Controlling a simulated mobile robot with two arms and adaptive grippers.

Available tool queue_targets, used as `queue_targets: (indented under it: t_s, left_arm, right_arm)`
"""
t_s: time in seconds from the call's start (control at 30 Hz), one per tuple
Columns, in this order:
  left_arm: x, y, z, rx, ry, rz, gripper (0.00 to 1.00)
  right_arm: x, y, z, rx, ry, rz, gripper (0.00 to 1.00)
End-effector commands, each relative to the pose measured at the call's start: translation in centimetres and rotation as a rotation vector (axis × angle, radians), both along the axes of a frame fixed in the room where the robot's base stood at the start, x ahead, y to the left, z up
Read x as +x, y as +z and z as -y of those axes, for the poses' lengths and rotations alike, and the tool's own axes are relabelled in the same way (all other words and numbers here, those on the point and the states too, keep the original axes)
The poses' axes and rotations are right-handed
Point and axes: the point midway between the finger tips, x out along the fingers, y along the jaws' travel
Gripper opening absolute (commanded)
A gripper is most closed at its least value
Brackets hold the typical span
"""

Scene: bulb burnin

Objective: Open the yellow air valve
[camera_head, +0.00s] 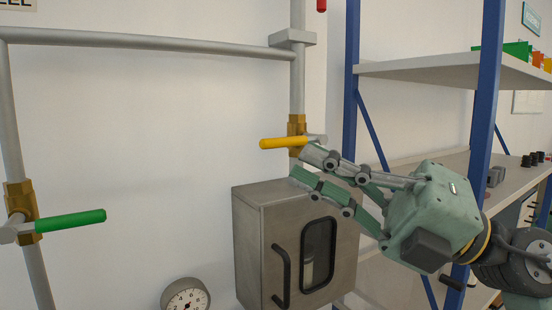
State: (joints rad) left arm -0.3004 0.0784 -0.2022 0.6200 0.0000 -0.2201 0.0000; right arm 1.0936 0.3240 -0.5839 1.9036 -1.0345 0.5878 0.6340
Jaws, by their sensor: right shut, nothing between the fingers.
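The yellow air valve handle (284,142) points left, about level, from a brass valve body (297,126) on the vertical grey pipe. The handle lies across the pipe. My right gripper (300,163) comes in from the right, just below and right of the yellow handle. Its fingers are shut with nothing between them. The upper finger is close to the valve's hub; I cannot tell whether it touches. The lower part of the valve body is partly hidden by the fingers. My left gripper is not in view.
A green-handled valve (70,221) sits on the left pipe. A grey metal box (262,250) with a windowed door is right below the yellow valve, under my gripper. A gauge (185,296) is at the bottom. A blue-posted shelf (487,90) stands at right.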

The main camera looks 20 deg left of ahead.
Motion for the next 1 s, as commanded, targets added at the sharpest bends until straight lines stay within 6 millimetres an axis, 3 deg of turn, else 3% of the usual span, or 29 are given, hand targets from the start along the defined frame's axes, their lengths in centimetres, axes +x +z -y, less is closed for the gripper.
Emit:
queue_targets:
  t_s: [0.03,0.1,0.2,0.33,0.5,0.7,1.0]
  left_arm:
    - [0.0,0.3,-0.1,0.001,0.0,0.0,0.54]
    - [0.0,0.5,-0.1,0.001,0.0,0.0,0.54]
    - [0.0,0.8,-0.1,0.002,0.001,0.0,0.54]
    - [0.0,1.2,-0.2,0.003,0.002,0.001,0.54]
    - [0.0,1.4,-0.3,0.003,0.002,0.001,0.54]
    - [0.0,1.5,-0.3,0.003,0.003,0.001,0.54]
    - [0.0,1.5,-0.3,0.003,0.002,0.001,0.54]
  right_arm:
    - [-2.8,0.6,-1.2,-0.118,0.01,0.13,0.0]
    - [-5.2,0.1,-2.4,-0.287,0.0,0.277,0.0]
    - [-6.9,-1.2,-2.9,-0.526,-0.065,0.463,0.0]
    - [-6.6,-1.9,-1.8,-0.789,-0.213,0.637,0.0]
    - [-5.2,-1.3,0.5,-0.996,-0.407,0.752,0.0]
    - [-4.5,-0.6,1.9,-1.071,-0.502,0.785,0.0]
    - [-4.5,-0.6,1.8,-1.071,-0.501,0.784,0.0]
